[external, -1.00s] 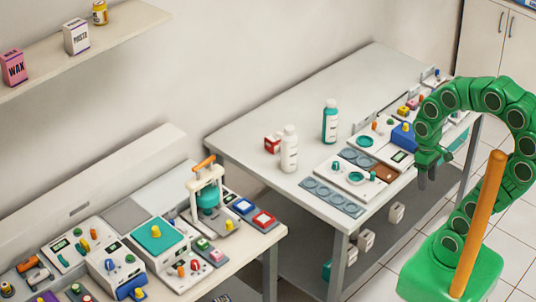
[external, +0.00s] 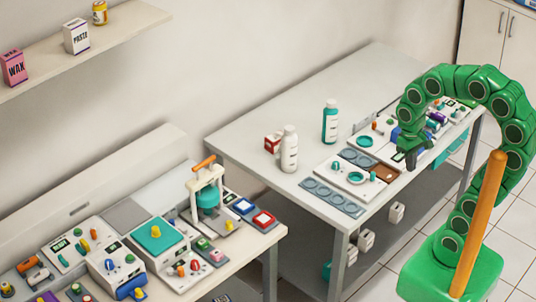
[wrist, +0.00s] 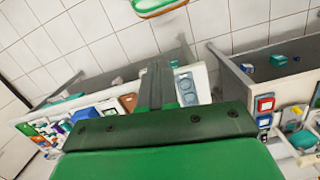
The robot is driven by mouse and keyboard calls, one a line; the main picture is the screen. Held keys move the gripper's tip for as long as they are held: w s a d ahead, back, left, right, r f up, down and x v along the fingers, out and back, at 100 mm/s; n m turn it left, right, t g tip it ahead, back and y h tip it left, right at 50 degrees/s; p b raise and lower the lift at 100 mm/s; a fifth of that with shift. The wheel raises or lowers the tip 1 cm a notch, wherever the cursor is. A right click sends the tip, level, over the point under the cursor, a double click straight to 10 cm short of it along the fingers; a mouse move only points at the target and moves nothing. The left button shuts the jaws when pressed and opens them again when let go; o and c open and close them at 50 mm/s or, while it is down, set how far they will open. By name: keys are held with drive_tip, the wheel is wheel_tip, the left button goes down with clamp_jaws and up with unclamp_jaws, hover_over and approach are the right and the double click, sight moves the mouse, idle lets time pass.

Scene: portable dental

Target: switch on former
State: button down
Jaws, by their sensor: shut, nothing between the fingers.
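My gripper (external: 411,160) is shut and empty, above the right-hand bench near the panel with teal dials and a brown square. It also shows in the wrist view (wrist: 156,85), with its dark fingers together. No device is legibly labelled as the former. A white-framed device with an orange handle (external: 205,163) and a teal body stands on the left-hand bench, far from my gripper; whether it is the former I cannot tell. Control panels at the far end of the right-hand bench (external: 440,120) are partly hidden behind my arm.
A white bottle (external: 289,150), a teal bottle (external: 330,122) and a red box (external: 272,143) stand on the right-hand bench. The left-hand bench is crowded with control boxes, including a teal-topped one (external: 157,236). A gap separates the benches.

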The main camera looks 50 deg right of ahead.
drive_tip(key=w+a+r+m+t, duration=0.1)
drive_tip(key=w+a+m, duration=0.2)
drive_tip(key=w, duration=0.8)
drive_tip(key=w+a+r+m, duration=0.1)
drive_tip(key=w+a+m, duration=0.15)
drive_tip(key=w, duration=0.85)
drive_tip(key=w+a+r+m+t, duration=0.1)
drive_tip(key=w+a+m, duration=0.2)
drive_tip(key=w, duration=0.8)
drive_tip(key=w+a+f+m, duration=0.4)
drive_tip(key=w+a+f, duration=0.2)
drive_tip(key=w+a, duration=0.4)
drive_tip(key=w+a+f+m+t, duration=0.1)
drive_tip(key=w+a+f+m, duration=0.2)
drive_tip(key=w+a+f, duration=0.3)
drive_tip(key=shift+w+a+m+t, duration=0.3)
drive_tip(key=shift+w+a+m, duration=0.05)
drive_tip(key=shift+w+a, duration=2.5)
drive_tip(key=shift+w+d, duration=0.15)
drive_tip(key=shift+w, duration=0.05)
drive_tip(key=f, duration=0.4)
drive_tip(key=w+f, duration=0.1)
drive_tip(key=f, duration=0.3)
drive_tip(key=w+f, duration=0.1)
drive_tip(key=f, duration=0.4)
drive_tip(key=shift+w, duration=0.2)
drive_tip(key=shift+w+f, duration=0.1)
drive_tip(key=shift+f, duration=0.3)
